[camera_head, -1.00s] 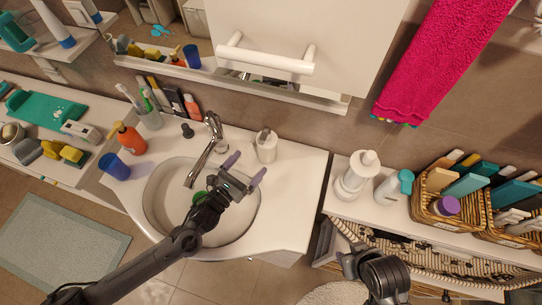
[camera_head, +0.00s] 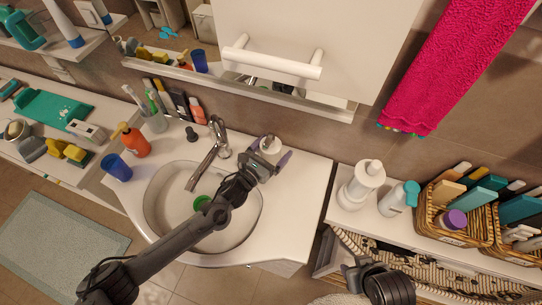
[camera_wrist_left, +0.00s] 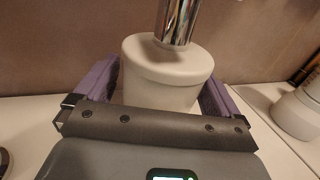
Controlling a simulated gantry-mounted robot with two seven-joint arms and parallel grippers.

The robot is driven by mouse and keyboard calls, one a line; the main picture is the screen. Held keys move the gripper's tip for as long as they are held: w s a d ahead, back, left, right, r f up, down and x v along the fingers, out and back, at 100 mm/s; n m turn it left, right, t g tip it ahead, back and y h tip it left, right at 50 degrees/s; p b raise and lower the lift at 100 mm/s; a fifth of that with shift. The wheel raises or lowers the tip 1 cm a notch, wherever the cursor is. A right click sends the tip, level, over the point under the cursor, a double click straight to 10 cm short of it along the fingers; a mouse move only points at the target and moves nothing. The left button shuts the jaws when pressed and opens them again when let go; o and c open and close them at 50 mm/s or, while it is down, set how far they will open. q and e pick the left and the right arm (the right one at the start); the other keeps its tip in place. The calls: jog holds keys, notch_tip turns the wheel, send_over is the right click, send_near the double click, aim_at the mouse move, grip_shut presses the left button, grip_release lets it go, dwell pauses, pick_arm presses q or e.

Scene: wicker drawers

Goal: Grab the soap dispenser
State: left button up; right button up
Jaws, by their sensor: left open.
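The soap dispenser (camera_head: 268,146) is a small white bottle with a metallic pump, upright on the counter behind the sink, right of the faucet. In the left wrist view the soap dispenser (camera_wrist_left: 165,68) fills the middle, its chrome pump neck at the top. My left gripper (camera_head: 270,154) is open, with one purple finger on each side of the dispenser. In the wrist view slim gaps seem to show beside it; contact cannot be made out. The gripper hides the dispenser's lower part. My right gripper (camera_head: 354,276) is low at the right, away from the dispenser; its jaws are unclear.
The metal faucet (camera_head: 212,150) stands just left of my left gripper. The sink (camera_head: 230,232) is below my left forearm. A larger white pump bottle (camera_head: 361,186) and a teal-capped bottle (camera_head: 396,200) stand on the right shelf. The wall is close behind the dispenser.

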pick_arm(q)
jog(key=shift+w+d, duration=0.2)
jog(key=shift+w, duration=0.1)
jog(key=c, duration=1.2)
jog(key=shift+r, duration=0.2)
